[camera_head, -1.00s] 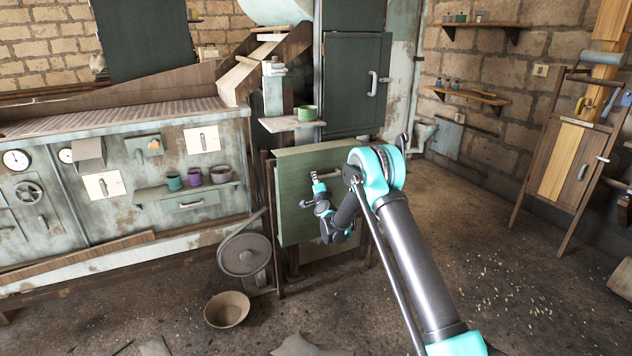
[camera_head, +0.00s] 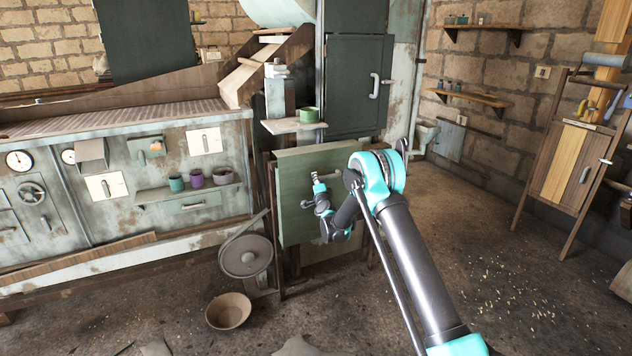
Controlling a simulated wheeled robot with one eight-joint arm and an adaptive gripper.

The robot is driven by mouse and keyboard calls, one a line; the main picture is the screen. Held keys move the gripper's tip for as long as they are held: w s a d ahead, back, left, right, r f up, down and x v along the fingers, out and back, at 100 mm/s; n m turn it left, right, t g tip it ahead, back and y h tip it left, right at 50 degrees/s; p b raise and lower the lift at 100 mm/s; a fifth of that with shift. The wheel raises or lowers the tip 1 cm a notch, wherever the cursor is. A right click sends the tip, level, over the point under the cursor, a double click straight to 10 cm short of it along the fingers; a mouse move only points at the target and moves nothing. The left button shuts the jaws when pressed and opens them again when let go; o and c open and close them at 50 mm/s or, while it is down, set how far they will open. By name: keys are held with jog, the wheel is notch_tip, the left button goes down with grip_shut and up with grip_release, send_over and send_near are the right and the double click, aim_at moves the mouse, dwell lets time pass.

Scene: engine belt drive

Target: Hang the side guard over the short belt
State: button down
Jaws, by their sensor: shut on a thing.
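The side guard looks to be the flat green panel (camera_head: 292,222), standing upright in front of the machine's right end. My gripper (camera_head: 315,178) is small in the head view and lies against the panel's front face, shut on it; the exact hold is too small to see. The short belt (camera_head: 228,239) runs around a grey round pulley (camera_head: 246,257) low at the left of the panel and rises toward the panel's edge. My arm hides the panel's right part. Whether the panel touches anything behind it I cannot tell.
A brown bowl (camera_head: 228,311) stands on the floor below the pulley. A small shelf (camera_head: 290,126) with a green cup (camera_head: 308,114) juts out just above the panel. A dark green cabinet (camera_head: 352,85) stands behind. The floor at the right is mostly clear.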

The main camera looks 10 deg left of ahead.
jog(key=shift+f, duration=1.15)
dwell(0.8)
jog(key=c, duration=1.3)
grip_release()
jog(key=shift+s+f, duration=0.1)
